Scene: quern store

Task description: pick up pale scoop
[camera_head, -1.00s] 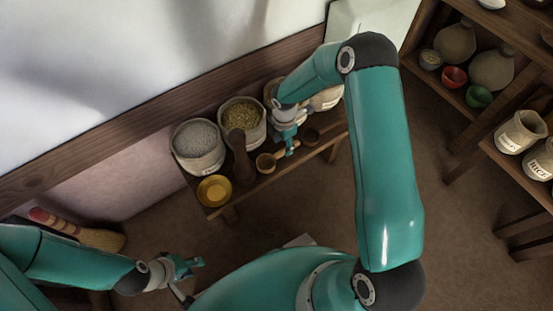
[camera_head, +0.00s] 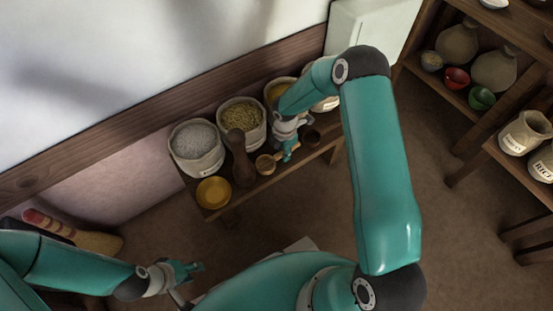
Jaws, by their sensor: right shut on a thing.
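The pale scoop (camera_head: 265,164) is on the low wooden bench, its round bowl showing to the left of my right gripper. My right gripper (camera_head: 288,152) reaches down over the bench and is shut on the scoop's handle, which its fingers partly hide. I cannot tell whether the scoop is clear of the bench top. My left gripper (camera_head: 186,272) is at the lower left, away from the bench, with its fingers apart and nothing between them.
On the bench stand a sack of pale grain (camera_head: 197,147), a sack of greenish grain (camera_head: 242,122), a dark wooden scoop (camera_head: 239,158), a yellow bowl (camera_head: 213,192) and a small dark cup (camera_head: 311,137). A broom (camera_head: 98,242) lies lower left.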

